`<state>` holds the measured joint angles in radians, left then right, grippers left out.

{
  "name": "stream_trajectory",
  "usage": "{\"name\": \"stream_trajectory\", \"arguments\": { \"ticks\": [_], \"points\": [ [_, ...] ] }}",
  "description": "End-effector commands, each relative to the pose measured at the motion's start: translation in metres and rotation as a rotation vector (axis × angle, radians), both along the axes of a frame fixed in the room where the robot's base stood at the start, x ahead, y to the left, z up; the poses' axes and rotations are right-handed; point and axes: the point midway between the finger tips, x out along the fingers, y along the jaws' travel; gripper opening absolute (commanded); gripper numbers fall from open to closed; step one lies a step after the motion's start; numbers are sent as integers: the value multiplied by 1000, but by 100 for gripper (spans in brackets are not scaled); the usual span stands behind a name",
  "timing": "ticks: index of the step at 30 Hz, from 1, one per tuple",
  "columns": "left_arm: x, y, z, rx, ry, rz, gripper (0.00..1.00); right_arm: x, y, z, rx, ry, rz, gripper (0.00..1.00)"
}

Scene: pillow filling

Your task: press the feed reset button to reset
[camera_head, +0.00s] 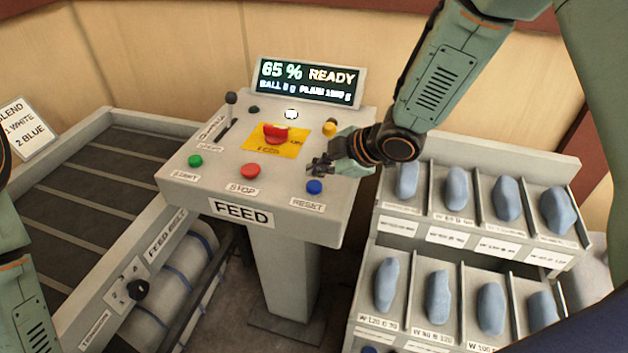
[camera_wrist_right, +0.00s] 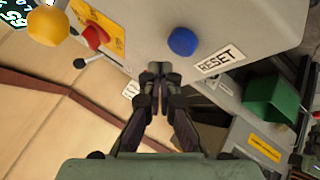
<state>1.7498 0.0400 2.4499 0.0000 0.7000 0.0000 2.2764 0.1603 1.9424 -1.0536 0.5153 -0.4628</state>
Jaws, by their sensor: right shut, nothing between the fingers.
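The blue reset button (camera_head: 314,187) is at the right front of the grey FEED console (camera_head: 225,188), above a RESET label. My right gripper (camera_head: 318,167) is shut and empty, over the console just behind the blue button in the head view. In the right wrist view the blue button (camera_wrist_right: 183,41) is beyond the shut fingertips (camera_wrist_right: 155,68), a little to their right. I see no contact between fingertips and button. The left arm shows only in part at the left edge; its gripper is out of view.
A red stop button (camera_head: 250,171), a green start button (camera_head: 195,161) and a yellow knob (camera_head: 329,128) are nearby. A red knob (camera_head: 275,133) sits on a yellow plate. The screen (camera_head: 307,80) reads 65 % READY. Bins of blue pieces (camera_head: 457,188) stand right, a belt (camera_head: 100,165) left.

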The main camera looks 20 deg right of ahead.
Motion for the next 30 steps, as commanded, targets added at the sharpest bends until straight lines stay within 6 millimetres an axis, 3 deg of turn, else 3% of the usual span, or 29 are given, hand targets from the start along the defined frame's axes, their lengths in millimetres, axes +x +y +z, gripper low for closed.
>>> {"name": "stream_trajectory", "arguments": {
  "ticks": [1, 12, 30],
  "points": [
    [0, 0, 10, 0, 0, 0, 0, 0, 0, 10, 0, -1, -1, 0],
    [0, 0, 40, 0, 0, 0, 0, 0, 0, 41, 0, -1, -1, 0],
    [0, 0, 39, 0, 0, 0, 0, 0, 0, 40, 0, 0, 0, 0]
  ]
}}
